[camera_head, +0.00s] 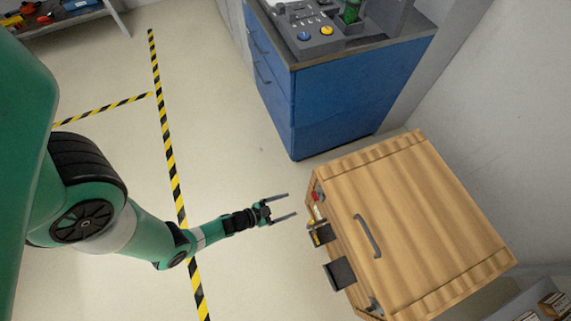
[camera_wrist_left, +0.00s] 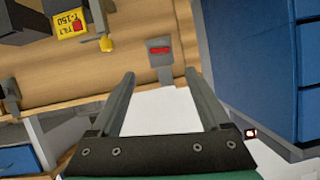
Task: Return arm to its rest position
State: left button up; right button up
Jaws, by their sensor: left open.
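My left gripper (camera_head: 284,206) is open and empty in the head view, to the left of a wooden cart (camera_head: 435,220) and apart from it. The cart has a closed wooden cover with a dark handle (camera_head: 368,236) on top. In the left wrist view the two fingers of my left gripper (camera_wrist_left: 160,90) are spread with nothing between them. Beyond them is the cart's wooden side (camera_wrist_left: 110,75), with a grey bracket with a red mark (camera_wrist_left: 160,52) and a yellow tag (camera_wrist_left: 70,23). My right gripper is not in view.
A blue cabinet (camera_head: 310,100) with a control panel (camera_head: 305,30) stands behind the cart. A shelf (camera_head: 75,18) with items is at the top left. Boxes (camera_head: 553,303) sit at the bottom right. The floor around the left arm is clear, with yellow-black tape (camera_head: 167,140).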

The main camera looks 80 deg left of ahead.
pick_arm(q)
jog(key=shift+w, duration=0.25)
